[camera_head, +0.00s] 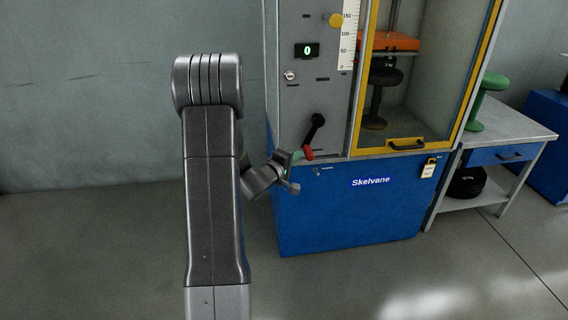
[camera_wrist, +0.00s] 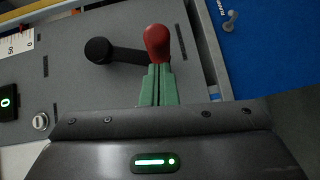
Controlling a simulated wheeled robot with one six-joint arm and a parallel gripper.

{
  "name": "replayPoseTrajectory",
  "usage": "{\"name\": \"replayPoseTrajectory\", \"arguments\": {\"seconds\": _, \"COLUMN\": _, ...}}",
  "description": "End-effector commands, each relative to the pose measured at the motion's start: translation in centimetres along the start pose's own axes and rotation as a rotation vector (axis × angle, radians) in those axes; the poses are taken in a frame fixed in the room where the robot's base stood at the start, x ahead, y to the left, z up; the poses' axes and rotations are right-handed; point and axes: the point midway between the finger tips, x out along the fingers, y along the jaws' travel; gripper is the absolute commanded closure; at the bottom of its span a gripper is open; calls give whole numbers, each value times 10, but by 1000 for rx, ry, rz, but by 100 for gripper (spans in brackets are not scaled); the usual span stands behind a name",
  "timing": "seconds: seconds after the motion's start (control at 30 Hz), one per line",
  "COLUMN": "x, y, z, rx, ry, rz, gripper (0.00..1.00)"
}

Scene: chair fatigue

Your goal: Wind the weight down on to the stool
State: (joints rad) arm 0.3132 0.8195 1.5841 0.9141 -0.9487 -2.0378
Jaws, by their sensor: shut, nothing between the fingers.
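The crank is on the grey panel of the test machine. Its black arm (camera_head: 316,128) hangs down to a red knob (camera_head: 308,153), and in the wrist view the red knob (camera_wrist: 157,42) stands beside the black hub (camera_wrist: 99,50). My gripper (camera_head: 299,156) is shut and empty. In the wrist view its green fingers (camera_wrist: 157,85) lie together, their tips right at the knob; I cannot tell whether they touch it. The orange weight (camera_head: 400,41) hangs in the cabinet above a dark stool (camera_head: 376,100). A gap seems to show between weight and stool.
The yellow-framed door (camera_head: 400,146) appears closed, with a padlock (camera_head: 430,163) below it. The display (camera_head: 307,50) reads 0. A scale (camera_head: 347,40) with a yellow pointer (camera_head: 336,20) is beside it. A side table (camera_head: 508,127) with a green stool (camera_head: 486,95) stands right.

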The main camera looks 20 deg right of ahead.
Motion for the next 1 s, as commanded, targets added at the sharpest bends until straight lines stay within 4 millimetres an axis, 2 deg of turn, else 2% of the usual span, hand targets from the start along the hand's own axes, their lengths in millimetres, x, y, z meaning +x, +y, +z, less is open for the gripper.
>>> {"name": "replayPoseTrajectory", "arguments": {"seconds": 0.53, "x": 6, "y": -3, "z": 7, "rx": -19, "ry": -1, "rz": 16, "gripper": 100}}
{"name": "replayPoseTrajectory", "arguments": {"seconds": 0.8, "x": 26, "y": -24, "z": 27, "rx": -196, "ry": -3, "rz": 191, "gripper": 100}}
{"name": "replayPoseTrajectory", "arguments": {"seconds": 1.0, "x": 36, "y": -23, "z": 36, "rx": -288, "ry": -1, "rz": 286, "gripper": 100}}
